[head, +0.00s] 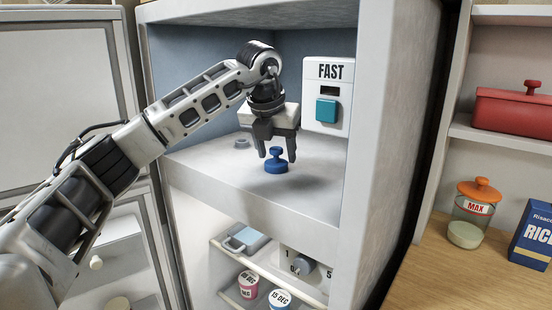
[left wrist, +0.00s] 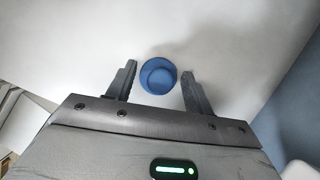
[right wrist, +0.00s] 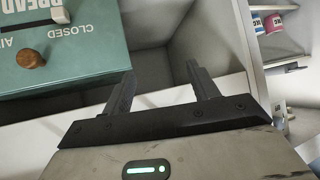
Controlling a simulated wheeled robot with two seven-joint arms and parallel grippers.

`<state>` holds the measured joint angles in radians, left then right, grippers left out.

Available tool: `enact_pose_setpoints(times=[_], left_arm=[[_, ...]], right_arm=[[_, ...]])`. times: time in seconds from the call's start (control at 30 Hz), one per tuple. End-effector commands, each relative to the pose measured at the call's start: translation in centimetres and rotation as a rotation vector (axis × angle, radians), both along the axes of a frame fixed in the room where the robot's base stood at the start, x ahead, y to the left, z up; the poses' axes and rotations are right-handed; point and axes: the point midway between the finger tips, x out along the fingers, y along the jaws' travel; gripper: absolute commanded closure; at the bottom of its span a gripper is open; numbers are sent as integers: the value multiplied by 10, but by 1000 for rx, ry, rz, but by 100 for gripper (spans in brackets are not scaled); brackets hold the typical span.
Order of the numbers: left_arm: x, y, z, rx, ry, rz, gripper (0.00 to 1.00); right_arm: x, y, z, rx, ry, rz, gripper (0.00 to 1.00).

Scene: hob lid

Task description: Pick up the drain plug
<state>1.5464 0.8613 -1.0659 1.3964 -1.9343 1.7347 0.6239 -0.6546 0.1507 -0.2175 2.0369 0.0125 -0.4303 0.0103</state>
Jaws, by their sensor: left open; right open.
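The blue drain plug (head: 276,162) with a round knob on top stands upright on the white floor of the upper compartment in the head view. My left gripper (head: 277,157) is open and points down just above and around the plug's knob. In the left wrist view the plug (left wrist: 158,76) shows from above, ahead of and between the two fingertips (left wrist: 160,72), with a gap on both sides. My right gripper (right wrist: 158,75) is open and empty in the right wrist view. It is not in the head view.
A panel marked FAST (head: 329,95) with a teal button stands behind the plug. A small grey ring (head: 241,143) lies at the back. The compartment's right wall (head: 374,120) is close. A green bread box (right wrist: 70,50) is near my right gripper.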

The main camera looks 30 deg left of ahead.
Motion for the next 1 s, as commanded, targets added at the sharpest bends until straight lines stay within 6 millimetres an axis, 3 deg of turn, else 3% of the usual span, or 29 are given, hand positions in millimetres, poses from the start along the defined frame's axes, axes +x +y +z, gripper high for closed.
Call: enact_pose_setpoints(times=[0.17, 0.27, 0.67, 1.0], left_arm=[[0, 0, 0, 0, 0, 0, 51], [0, 0, 0, 0, 0, 0, 77], [0, 0, 3, 0, 0, 1, 78], [-4, -1, 35, -1, -2, 0, 78]], right_arm=[[0, 1, 1, 6, 0, -6, 41], [1, 1, 1, 8, 0, -7, 41], [-3, 1, -1, 6, 10, -7, 41], [-4, -1, -8, 0, 11, -1, 41]])
